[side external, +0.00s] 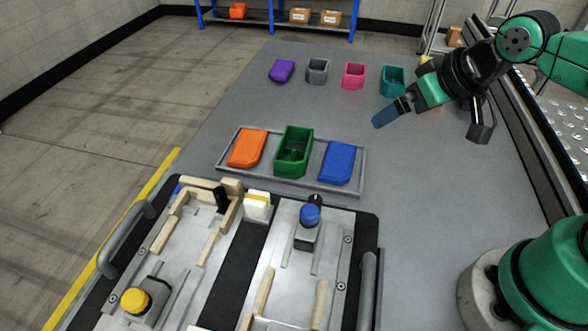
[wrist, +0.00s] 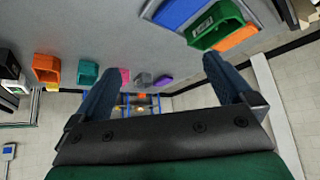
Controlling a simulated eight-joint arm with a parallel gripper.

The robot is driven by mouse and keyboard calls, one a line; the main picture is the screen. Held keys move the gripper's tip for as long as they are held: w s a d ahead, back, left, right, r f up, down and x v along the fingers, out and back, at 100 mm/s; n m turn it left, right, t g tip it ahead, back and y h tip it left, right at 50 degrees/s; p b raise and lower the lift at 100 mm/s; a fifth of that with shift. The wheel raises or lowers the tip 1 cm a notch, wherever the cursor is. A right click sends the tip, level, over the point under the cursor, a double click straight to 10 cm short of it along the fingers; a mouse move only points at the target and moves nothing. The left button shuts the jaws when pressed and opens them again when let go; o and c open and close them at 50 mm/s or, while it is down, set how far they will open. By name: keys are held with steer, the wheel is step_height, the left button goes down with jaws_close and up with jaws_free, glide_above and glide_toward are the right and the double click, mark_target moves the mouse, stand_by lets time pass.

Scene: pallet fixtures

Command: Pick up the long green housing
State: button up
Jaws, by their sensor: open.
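The long green housing (side external: 293,152) is an open box in the middle of a shallow grey tray (side external: 219,161), between an orange housing (side external: 247,148) and a blue housing (side external: 337,163). In the wrist view the green housing (wrist: 209,24) is near the top, beyond the right finger, with the blue and orange ones beside it. My gripper (side external: 382,119) is open and empty, above the table to the right of the tray and apart from the green housing. In the wrist view its two fingers (wrist: 160,85) stand apart with nothing between them.
Purple (side external: 281,71), grey (side external: 317,70), pink (side external: 354,75) and teal (side external: 392,80) housings stand in a row at the back. Fixtures with a yellow knob (side external: 135,300) and a blue knob (side external: 309,215) are in front of the tray. The table between row and tray is clear.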

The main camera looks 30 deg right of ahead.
steer(key=w+a+m+g, duration=0.3)
steer(key=w+a+m, duration=0.1)
steer(key=w, duration=0.4)
steer(key=m+g, duration=0.4)
glide_above(294, 151)
steer(key=f, duration=0.6)
steer(key=shift+w+d+f, duration=0.25)
steer(key=shift+d+f, duration=0.05)
steer(key=shift+f, duration=0.1)
steer(key=shift+a+f, duration=0.1)
steer(key=shift+f, duration=0.25)
steer(key=shift+m, duration=0.3)
steer(key=shift+f, duration=2.6)
steer(key=c, duration=1.3)
steer(key=shift+c, duration=0.2)
steer(key=shift+r, duration=0.15)
